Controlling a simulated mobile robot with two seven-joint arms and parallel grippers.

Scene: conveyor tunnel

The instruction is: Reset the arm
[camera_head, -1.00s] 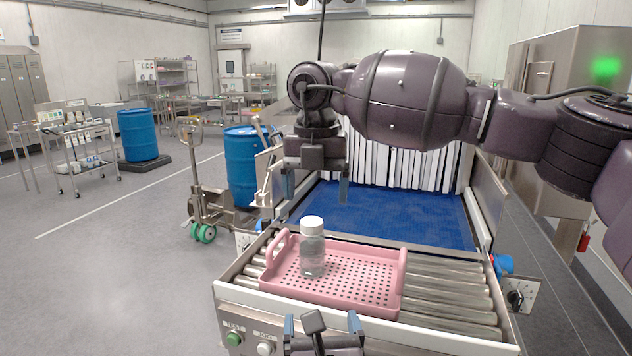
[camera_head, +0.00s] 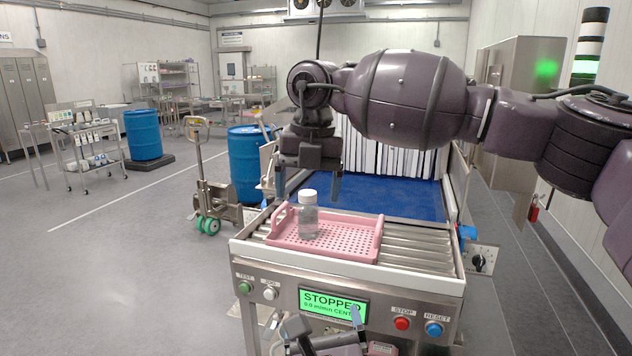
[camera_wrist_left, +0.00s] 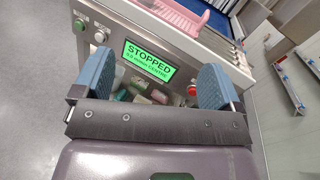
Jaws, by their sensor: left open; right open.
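My right gripper (camera_head: 308,184) hangs open and empty, pointing down above the far end of a pink perforated tray (camera_head: 350,246) in the head view. My left gripper (camera_head: 318,322) is low in the head view, in front of the conveyor's control panel. In the left wrist view its blue fingers (camera_wrist_left: 157,78) are spread with nothing between them, and the panel shows beyond. A clear bottle with a white cap (camera_head: 308,216) stands upright in the tray, below my right gripper and apart from it.
The tray rests on the conveyor rollers (camera_head: 420,250). A blue belt (camera_head: 390,198) leads to white strip curtains behind. The panel screen (camera_head: 333,304) reads STOPPED, with stop (camera_head: 401,323) and reset (camera_head: 433,328) buttons beside it. A pallet jack (camera_head: 206,190) and blue drum (camera_head: 246,165) stand left.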

